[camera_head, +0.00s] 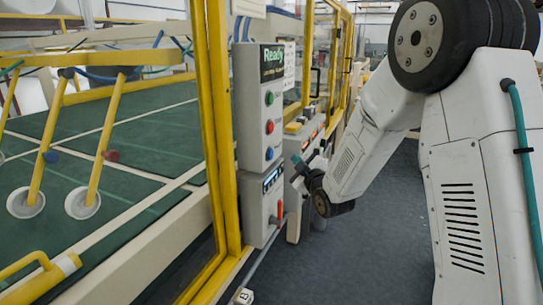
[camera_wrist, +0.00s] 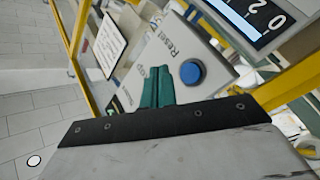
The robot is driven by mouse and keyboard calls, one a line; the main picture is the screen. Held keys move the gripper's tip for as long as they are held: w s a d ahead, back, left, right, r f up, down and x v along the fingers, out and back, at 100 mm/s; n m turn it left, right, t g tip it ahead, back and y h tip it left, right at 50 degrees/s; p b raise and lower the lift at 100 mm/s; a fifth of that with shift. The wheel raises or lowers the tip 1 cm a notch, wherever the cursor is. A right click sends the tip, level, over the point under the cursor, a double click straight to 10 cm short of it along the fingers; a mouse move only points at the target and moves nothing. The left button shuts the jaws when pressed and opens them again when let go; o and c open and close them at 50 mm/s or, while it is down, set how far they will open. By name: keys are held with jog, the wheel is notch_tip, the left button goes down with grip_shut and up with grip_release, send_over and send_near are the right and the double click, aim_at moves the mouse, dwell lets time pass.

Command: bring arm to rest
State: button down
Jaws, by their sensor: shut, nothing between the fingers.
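My gripper (camera_head: 297,161) is at the end of my white arm, beside the right edge of a grey control box (camera_head: 248,110). Its teal fingers (camera_wrist: 157,86) are shut and hold nothing. In the wrist view they lie in front of a grey panel (camera_wrist: 215,65) lettered "Reset", just left of a blue button (camera_wrist: 191,73). A gap or touch between fingers and panel cannot be told. The control box in the head view carries a "Ready" sign (camera_head: 272,62) and green, red and blue buttons.
Under the control box is a second grey box (camera_head: 255,210) with a display and a red handle (camera_head: 280,211). A yellow frame (camera_head: 222,140) and a machine with a green bed (camera_head: 130,130) fill the left. Dark floor (camera_head: 370,235) lies open below my arm.

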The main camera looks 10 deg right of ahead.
notch_tip(320, 180, down, 9)
jog(key=s+d+m+g+h, duration=0.1)
jog(key=s+m+g, duration=0.2)
jog(key=g, duration=0.3)
jog(key=s+d+f+m+g+h, duration=0.1)
jog(key=s+m+g, duration=0.15)
jog(key=s, duration=0.25)
jog(key=s+d+m+g+h, duration=0.1)
jog(key=s+g, duration=0.2)
jog(key=s, duration=0.2)
jog(key=s+r+m+g, duration=0.1)
jog(key=s+r, duration=0.4)
jog(key=s, duration=0.6)
jog(key=s+r+m+g, duration=0.2)
jog(key=s+r, duration=0.3)
jog(key=s, duration=0.6)
jog(key=s+a+r+m+g, duration=0.1)
jog(key=s+r, duration=0.4)
jog(key=s, duration=0.6)
jog(key=shift+s+m+g, duration=0.35)
jog(key=shift+m+g, duration=0.1)
jog(key=shift+g, duration=0.4)
jog(key=shift+f, duration=0.1)
